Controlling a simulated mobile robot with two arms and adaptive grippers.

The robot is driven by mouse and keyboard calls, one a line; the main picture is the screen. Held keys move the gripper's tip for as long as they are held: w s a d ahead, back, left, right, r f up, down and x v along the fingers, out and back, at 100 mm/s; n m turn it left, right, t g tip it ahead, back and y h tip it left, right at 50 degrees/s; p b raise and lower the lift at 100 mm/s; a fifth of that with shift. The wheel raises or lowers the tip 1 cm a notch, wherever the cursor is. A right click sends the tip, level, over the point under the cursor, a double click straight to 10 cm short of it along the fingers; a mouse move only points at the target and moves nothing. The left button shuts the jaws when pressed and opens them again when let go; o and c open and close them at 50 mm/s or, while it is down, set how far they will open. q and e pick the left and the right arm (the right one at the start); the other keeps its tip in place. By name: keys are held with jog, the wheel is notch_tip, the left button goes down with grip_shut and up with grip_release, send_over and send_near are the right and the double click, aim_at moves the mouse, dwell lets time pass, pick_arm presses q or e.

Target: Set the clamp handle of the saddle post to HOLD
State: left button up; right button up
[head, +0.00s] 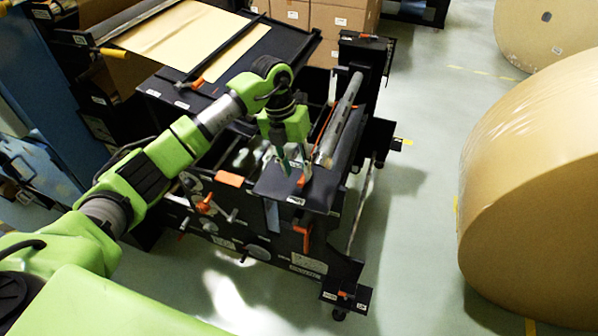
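My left gripper (294,168) reaches in from the left and points down over the near end of a black plate on the machine. Its fingertips look spread apart. A small orange handle (301,180) sits by the right fingertip; I cannot tell if they touch. A silver shaft (341,122) lies along the plate just right of the gripper. Another orange handle (303,238) hangs on the machine's near face below the plate. Small white labels show, but their words are too small to read, so I cannot tell which handle is the saddle post's clamp. My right gripper is not in view.
The black machine frame (325,265) carries more orange handles, such as a flat one (229,179) to the left. A sheet of kraft paper (190,38) lies at the back. A large kraft roll (535,190) stands at right. The pale floor (410,240) between is clear.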

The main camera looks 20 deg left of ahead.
aim_at(300, 181)
pick_arm(q)
jog(key=shift+d+f+p, duration=0.15)
jog(key=shift+d+f, duration=0.05)
jog(key=shift+f, duration=0.65)
jog(key=shift+d+f+p, duration=0.15)
jog(key=shift+f, duration=0.65)
grip_shut()
